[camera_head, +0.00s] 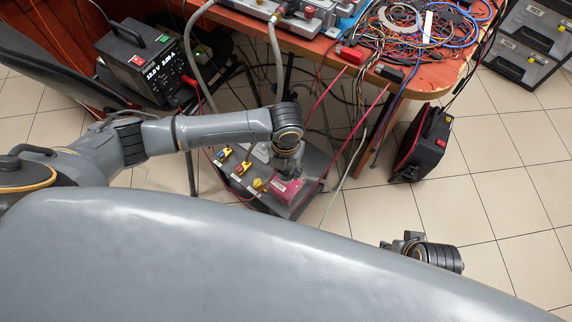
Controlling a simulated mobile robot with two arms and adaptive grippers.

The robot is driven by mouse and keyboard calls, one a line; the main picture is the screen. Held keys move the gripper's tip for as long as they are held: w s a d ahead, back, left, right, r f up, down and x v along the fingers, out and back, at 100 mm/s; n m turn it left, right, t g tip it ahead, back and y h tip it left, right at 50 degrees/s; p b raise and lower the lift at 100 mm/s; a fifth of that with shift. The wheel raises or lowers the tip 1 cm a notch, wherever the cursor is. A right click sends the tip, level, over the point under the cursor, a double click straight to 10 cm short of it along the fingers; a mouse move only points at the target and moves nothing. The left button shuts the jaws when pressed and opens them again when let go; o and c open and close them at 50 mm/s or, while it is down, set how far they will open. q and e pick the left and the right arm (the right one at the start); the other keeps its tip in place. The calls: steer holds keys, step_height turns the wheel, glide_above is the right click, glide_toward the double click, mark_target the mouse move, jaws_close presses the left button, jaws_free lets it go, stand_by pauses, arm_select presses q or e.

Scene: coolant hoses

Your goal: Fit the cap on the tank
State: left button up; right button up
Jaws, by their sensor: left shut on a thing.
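My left gripper (287,171) reaches down over a grey unit (313,167) on the floor, just above a pinkish-red block with pale markings (287,191), which looks like the tank. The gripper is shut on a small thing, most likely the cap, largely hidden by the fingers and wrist. I cannot tell whether that thing touches the tank. My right gripper (397,243) shows only in part at the lower right, beyond my grey body, away from the tank; its fingers are not clear.
Yellow, blue and red fittings (243,168) stand on the unit's left side. Hoses and red rods hang near it from the red-topped table (341,68). A black power supply (140,60) stands upper left, a black case (420,145) right.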

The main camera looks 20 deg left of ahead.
stand_by(0.7)
arm_select(q)
steer(key=shift+p, duration=0.35)
arm_select(e)
step_height(320, 180, down, 2)
steer(key=shift+a+f, duration=0.1)
steer(key=shift+f, duration=0.15)
arm_select(q)
steer(key=shift+f, duration=0.1)
steer(key=shift+f, duration=0.1)
arm_select(e)
steer(key=shift+w+r, duration=0.1)
steer(key=shift+r, duration=0.05)
stand_by(0.4)
arm_select(q)
steer(key=shift+f, duration=0.35)
arm_select(e)
steer(key=shift+s+f, duration=0.2)
steer(key=shift+f, duration=0.55)
stand_by(0.7)
arm_select(q)
steer(key=shift+f, duration=0.1)
arm_select(e)
steer(key=shift+w, duration=0.2)
